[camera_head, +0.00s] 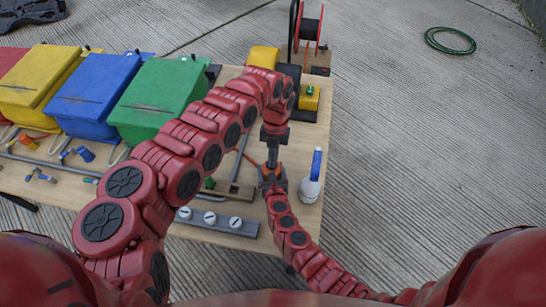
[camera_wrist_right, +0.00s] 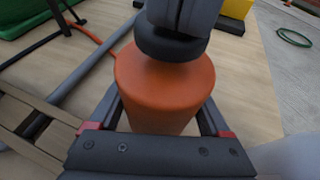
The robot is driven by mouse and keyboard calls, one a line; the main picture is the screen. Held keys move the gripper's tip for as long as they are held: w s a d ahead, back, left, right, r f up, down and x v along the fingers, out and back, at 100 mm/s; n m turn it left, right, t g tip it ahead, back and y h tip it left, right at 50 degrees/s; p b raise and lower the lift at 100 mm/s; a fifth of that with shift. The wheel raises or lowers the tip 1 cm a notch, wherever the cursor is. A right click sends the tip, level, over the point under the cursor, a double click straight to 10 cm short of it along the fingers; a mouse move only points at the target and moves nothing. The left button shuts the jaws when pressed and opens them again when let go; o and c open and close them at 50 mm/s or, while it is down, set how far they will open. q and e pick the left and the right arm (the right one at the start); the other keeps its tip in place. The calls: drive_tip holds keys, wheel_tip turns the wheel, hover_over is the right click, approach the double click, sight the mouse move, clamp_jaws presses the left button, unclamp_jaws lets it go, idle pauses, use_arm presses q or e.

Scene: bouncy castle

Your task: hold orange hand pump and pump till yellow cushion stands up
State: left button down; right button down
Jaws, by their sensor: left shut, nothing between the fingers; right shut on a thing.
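The orange hand pump (camera_wrist_right: 165,85) stands upright on the table, its body between the fingers of my right gripper (camera_wrist_right: 160,125), which is shut on it. In the head view, a little of the pump's orange shows below my left gripper (camera_head: 273,150). My left gripper is shut and empty, pointing down directly above the pump; whether it touches the pump's dark top is hard to tell. A yellow rounded thing (camera_head: 262,57), probably the cushion, is at the table's back edge, partly behind my left arm. I cannot tell how full it is.
Red, yellow, blue (camera_head: 95,88) and green (camera_head: 160,95) bins line the left. A white and blue spray bottle (camera_head: 311,180) stands right of the pump. A grey strip with white knobs (camera_head: 216,221) lies in front. A yellow box with a green top (camera_head: 309,96) is behind.

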drive_tip(key=shift+w, duration=0.1)
use_arm(q)
drive_tip(key=s+v, duration=0.1)
drive_tip(key=v, duration=1.3)
drive_tip(key=shift+r, duration=0.1)
idle(0.6)
use_arm(e)
unclamp_jaws()
drive_tip(key=v, duration=1.2)
use_arm(q)
drive_tip(key=shift+s, duration=0.1)
